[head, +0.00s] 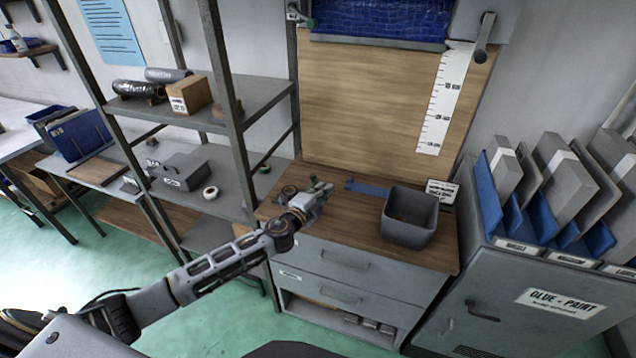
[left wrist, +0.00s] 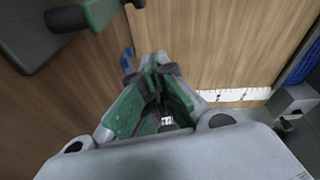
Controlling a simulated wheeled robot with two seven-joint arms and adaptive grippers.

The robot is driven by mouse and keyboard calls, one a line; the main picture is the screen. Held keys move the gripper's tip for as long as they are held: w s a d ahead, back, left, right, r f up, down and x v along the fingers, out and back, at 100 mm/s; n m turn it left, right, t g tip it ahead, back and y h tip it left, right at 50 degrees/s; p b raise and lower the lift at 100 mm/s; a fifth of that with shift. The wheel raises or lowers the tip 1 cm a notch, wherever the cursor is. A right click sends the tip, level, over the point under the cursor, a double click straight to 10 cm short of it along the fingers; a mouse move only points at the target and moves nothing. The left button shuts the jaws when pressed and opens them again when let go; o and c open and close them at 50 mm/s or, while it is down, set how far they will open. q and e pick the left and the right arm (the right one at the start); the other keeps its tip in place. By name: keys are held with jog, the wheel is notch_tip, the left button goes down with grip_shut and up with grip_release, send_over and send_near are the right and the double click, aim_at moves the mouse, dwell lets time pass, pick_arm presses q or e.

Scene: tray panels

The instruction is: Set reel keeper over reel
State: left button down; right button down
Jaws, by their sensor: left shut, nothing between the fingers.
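A wide blue roll (head: 375,24), which looks like the reel, lies across the top of the wooden backboard; its edge shows in the left wrist view (left wrist: 301,62). I cannot tell which piece is the keeper. My left gripper (head: 322,190) is shut and empty, appearing over the bench's left part, well below the roll. Its green fingers (left wrist: 157,95) meet in the left wrist view. My right gripper is not in view.
The wooden bench holds a grey bin (head: 410,217), a blue strip (head: 365,187) and a small dark round item (head: 288,191) beside my gripper. Grey shelving (head: 225,215) stands left, a panel rack cabinet (head: 480,290) right. A white ruler (head: 444,100) hangs on the backboard.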

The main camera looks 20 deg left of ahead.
aim_at(310, 183)
pick_arm(q)
jog(key=shift+x, duration=1.1)
jog(key=shift+w+a+f, duration=0.15)
jog(key=shift+w+a, duration=0.15)
jog(key=shift+a, duration=0.25)
jog(key=shift+w+a+f, duration=0.15)
jog(key=shift+w+a, duration=0.1)
jog(key=shift+a, duration=0.35)
jog(key=shift+w+a+f, duration=0.15)
jog(key=shift+w+a, duration=0.15)
jog(key=shift+a, duration=0.25)
